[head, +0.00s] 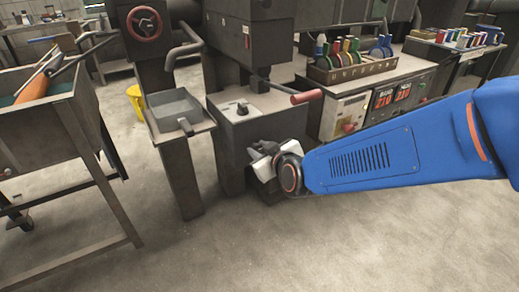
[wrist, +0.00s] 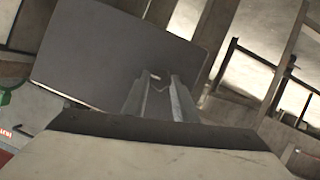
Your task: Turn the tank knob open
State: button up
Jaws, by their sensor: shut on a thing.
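My gripper (head: 262,152) is at the front of the dark grey machine box (head: 232,140), below its top. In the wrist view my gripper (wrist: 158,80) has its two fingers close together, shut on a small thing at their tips. This thing is mostly hidden; it is at the place of a knob, but its shape and turn cannot be made out. A dark grey panel (wrist: 100,50) fills the space behind the fingertips. A small dark knob (head: 242,108) on a pale plate stands on the box top, apart from my gripper.
A red handwheel (head: 144,22) and a lever with a red grip (head: 306,97) stick out above. A bench with a tool rack (head: 352,72) stands at right. The floor in front (head: 230,250) is clear.

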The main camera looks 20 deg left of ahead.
dwell(0.3)
jog(key=o, duration=1)
jog(key=shift+o, duration=0.2)
jog(key=shift+s+r, duration=0.1)
jog(key=v, duration=1.7)
jog(key=shift+d, duration=0.15)
jog(key=s+d+f+m+g+h, duration=0.1)
jog(key=d+f+m+g+h, duration=0.2)
jog(key=d, duration=1.2)
jog(key=s+d+f+m+h, duration=0.1)
jog(key=s+d+m+h, duration=0.3)
jog(key=d, duration=1.1)
jog(key=s+d+f+m+g+h, duration=0.2)
jog(key=s+d+m, duration=0.2)
jog(key=d, duration=0.5)
jog(key=shift+m, duration=0.5)
